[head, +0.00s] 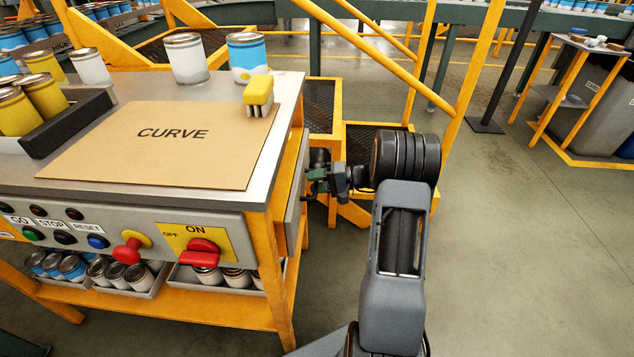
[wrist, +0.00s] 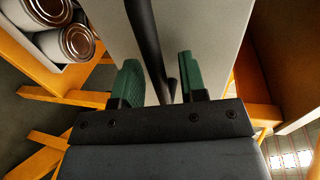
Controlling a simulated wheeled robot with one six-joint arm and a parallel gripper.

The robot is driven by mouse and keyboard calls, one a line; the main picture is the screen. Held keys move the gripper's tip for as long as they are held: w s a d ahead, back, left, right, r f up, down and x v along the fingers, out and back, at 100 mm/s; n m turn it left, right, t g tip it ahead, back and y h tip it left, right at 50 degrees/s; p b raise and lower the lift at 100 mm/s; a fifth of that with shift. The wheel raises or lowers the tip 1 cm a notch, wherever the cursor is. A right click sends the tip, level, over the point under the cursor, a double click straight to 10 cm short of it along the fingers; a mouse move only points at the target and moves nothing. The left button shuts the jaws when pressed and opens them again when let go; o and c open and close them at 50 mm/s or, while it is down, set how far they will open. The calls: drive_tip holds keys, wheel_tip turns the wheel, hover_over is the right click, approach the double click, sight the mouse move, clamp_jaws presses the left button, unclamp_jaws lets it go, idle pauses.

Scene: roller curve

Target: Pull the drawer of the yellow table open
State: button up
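The yellow table (head: 275,285) has a grey top and stands at the left in the head view. The grey front of its drawer (head: 296,185) is on the table's right side, seen nearly edge-on. In the wrist view the drawer front (wrist: 215,35) is a pale panel with a black bar handle (wrist: 146,35). My gripper (head: 318,180) is at the drawer front. In the wrist view its green fingers (wrist: 160,80) are apart, with the handle between them. A gap shows between each finger and the handle. The head view does not show the handle clearly.
A cardboard sheet marked CURVE (head: 150,160), a yellow brush (head: 258,93) and several cans lie on the table top. A red switch (head: 200,250) is on the front panel. Yellow steps (head: 375,150) stand behind my arm.

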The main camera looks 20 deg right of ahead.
drive_tip(key=shift+c, duration=0.3)
clamp_jaws()
